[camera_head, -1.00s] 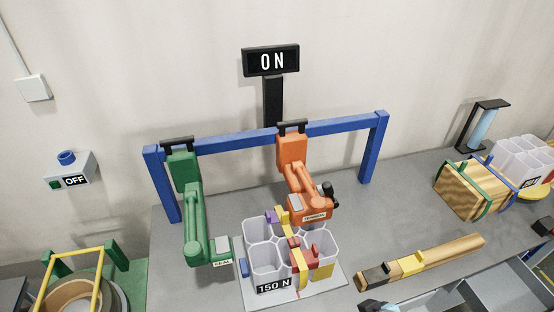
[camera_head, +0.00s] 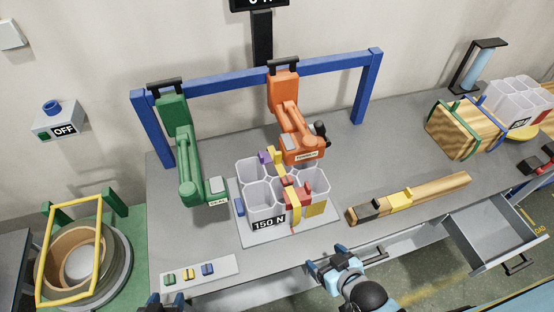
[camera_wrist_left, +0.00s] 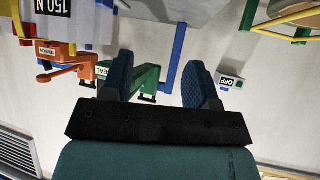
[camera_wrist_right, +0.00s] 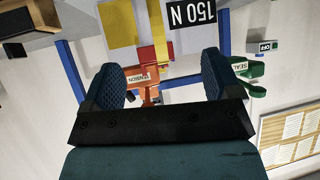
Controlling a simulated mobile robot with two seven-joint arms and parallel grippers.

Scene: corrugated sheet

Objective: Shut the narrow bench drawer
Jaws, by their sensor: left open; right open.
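A grey drawer (camera_head: 478,228) stands pulled out of the bench front at the right in the head view, empty inside, with a dark handle (camera_head: 518,265) on its front. Another long drawer front (camera_head: 420,238) runs left of it; how far it is out is unclear. My right gripper (camera_head: 348,262) is open near that front and its handle, left of the pulled-out drawer; contact cannot be told. In the right wrist view its fingers (camera_wrist_right: 160,85) are apart and empty. My left gripper (camera_head: 165,301) is at the bottom edge, fingers apart; the left wrist view (camera_wrist_left: 158,85) shows them empty.
A wooden box (camera_head: 465,130) is at the right.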

